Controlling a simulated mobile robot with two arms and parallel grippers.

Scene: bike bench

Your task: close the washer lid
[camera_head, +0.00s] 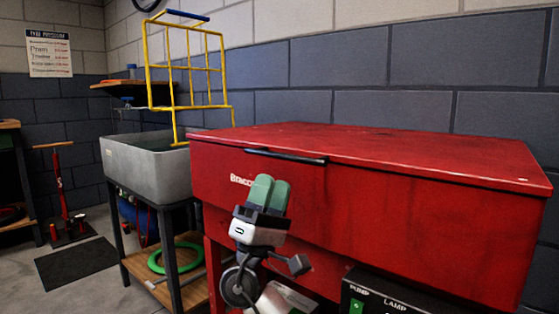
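The red washer (420,225) fills the middle and right of the view. Its red lid (400,146) lies down flat over the tub, with no visible gap along the front edge. A dark handle (286,156) runs along the lid's front edge at the left. My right gripper (271,180) is in front of the washer's front face, below the handle and apart from it in the picture. Its two green fingers are side by side, shut, with nothing visible between them. My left gripper is not in view.
A grey basin (150,157) on a dark stand is left of the washer, with a yellow wire rack (188,70) above it. A green ring (175,257) lies on the stand's lower shelf. A black control box (385,296) is at the washer's lower front. A dark mat (76,263) lies on the floor.

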